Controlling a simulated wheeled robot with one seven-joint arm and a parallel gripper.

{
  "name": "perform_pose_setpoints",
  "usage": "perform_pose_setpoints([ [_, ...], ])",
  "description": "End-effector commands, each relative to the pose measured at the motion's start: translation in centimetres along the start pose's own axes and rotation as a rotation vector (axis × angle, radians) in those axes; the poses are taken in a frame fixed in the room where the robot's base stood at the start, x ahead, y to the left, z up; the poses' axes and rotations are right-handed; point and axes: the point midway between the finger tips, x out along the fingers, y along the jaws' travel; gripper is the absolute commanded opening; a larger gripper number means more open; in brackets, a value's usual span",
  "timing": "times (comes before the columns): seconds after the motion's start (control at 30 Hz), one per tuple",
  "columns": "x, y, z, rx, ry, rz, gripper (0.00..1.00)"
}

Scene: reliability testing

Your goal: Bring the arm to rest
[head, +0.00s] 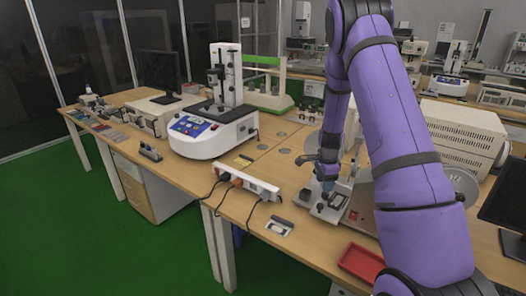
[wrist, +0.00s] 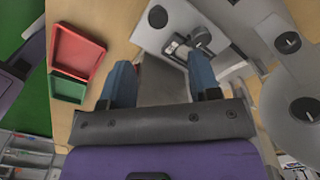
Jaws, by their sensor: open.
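My purple arm reaches down across the right side of the head view. My gripper (head: 328,183) is above the wooden workbench, at a small grey test device (head: 325,208). In the wrist view my gripper (wrist: 163,82) has its two blue fingers spread apart, with nothing held between them. The grey device (wrist: 160,38) lies just beyond the fingertips in the wrist view. Whether the fingers touch the device cannot be told.
A red tray (head: 360,262) lies near the bench's front edge; in the wrist view a green tray (wrist: 68,88) is beside it. A power strip (head: 250,180) with cables lies left of my gripper. A white machine (head: 213,130) stands further left. A beige box (head: 465,135) stands right.

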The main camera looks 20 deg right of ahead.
Motion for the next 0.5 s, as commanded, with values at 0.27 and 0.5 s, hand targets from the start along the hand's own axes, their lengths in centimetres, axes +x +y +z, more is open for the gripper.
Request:
perform_pose_setpoints([
  [0.27,-2.2,0.1,0.9,-0.050,-0.009,-0.019,0.56],
  [0.5,-10.3,1.8,4.5,-0.273,-0.036,-0.084,0.56],
])
